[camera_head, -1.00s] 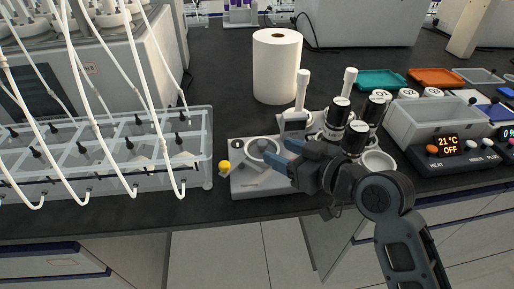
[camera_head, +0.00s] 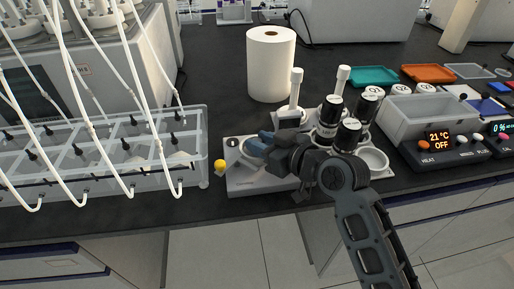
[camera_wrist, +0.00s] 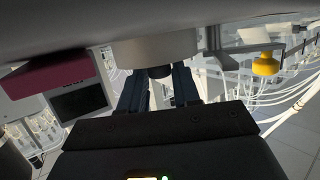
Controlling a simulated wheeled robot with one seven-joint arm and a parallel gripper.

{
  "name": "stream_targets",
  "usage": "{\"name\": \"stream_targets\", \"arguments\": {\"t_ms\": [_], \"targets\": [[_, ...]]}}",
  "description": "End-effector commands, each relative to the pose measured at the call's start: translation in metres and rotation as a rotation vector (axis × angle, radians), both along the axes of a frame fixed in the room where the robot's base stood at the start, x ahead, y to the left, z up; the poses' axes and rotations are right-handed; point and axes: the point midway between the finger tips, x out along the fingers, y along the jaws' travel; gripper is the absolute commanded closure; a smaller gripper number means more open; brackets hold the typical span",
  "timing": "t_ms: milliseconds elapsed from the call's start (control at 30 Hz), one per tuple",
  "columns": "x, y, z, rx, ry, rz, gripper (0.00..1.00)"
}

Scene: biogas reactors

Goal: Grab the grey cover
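A light grey device (camera_head: 250,184) with a yellow knob (camera_head: 219,166) stands near the bench's front edge. Its round grey cover is mostly hidden behind my gripper (camera_head: 258,142) in the head view. In the wrist view a grey round part (camera_wrist: 155,50), which looks like the cover, lies just beyond the fingertips. A small dark piece (camera_wrist: 158,72) on it shows between the two fingers of my gripper (camera_wrist: 159,78). The fingers are apart, with a gap between them; I cannot tell whether they touch the dark piece. The yellow knob is at the right there (camera_wrist: 265,65).
A clear divided tank (camera_head: 110,160) with white tubes stands close on the left. A paper roll (camera_head: 271,65) stands behind. Black-capped bottles (camera_head: 347,134) stand right of my gripper, near a heater bath (camera_head: 437,145).

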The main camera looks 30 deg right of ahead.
Motion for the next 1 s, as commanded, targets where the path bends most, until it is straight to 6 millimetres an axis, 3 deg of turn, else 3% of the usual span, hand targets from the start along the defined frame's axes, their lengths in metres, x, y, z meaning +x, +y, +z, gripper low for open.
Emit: {"name": "stream_targets", "arguments": {"t_ms": [300,733,1000], "targets": [[0.000,0.000,0.000,0.000,0.000,0.000,1.00],[0.000,0.000,0.007,0.001,-0.002,0.001,1.00],[-0.001,-0.005,0.046,0.000,-0.004,-0.003,1.00]]}}
